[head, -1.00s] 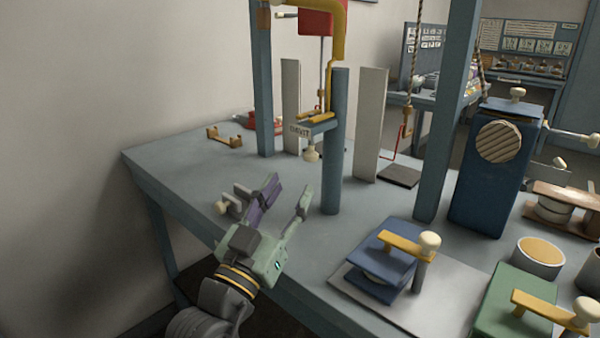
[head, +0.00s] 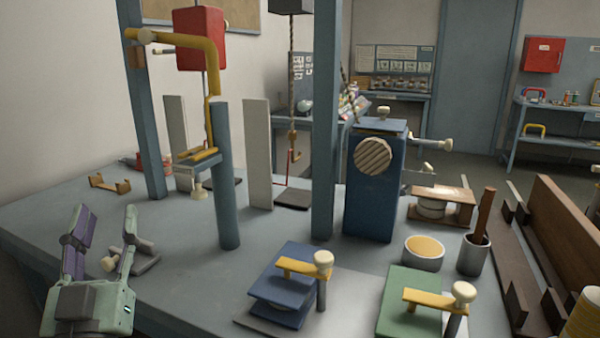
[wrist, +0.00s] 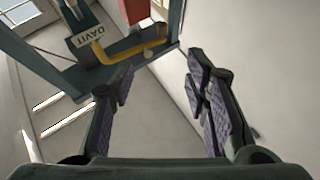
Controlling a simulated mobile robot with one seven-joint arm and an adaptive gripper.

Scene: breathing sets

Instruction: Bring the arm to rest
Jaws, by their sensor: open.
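My gripper (head: 103,232) is at the lower left of the head view, fingers pointing up, spread apart with nothing between them. It is at the near left part of the workbench (head: 190,265). A small grey fitting with a cream knob (head: 145,258) shows beside and partly behind its right finger. In the wrist view the two fingers (wrist: 160,105) are apart, with the yellow arm of the davit (wrist: 128,50) and its label beyond them. My arm behind the gripper is out of the head view.
The davit's blue post (head: 225,180) stands right of my gripper. Blue (head: 290,275) and green (head: 412,295) blocks with yellow handles sit at the front. A blue box (head: 375,190) stands behind them. A brown bracket (head: 110,183) lies at the back left.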

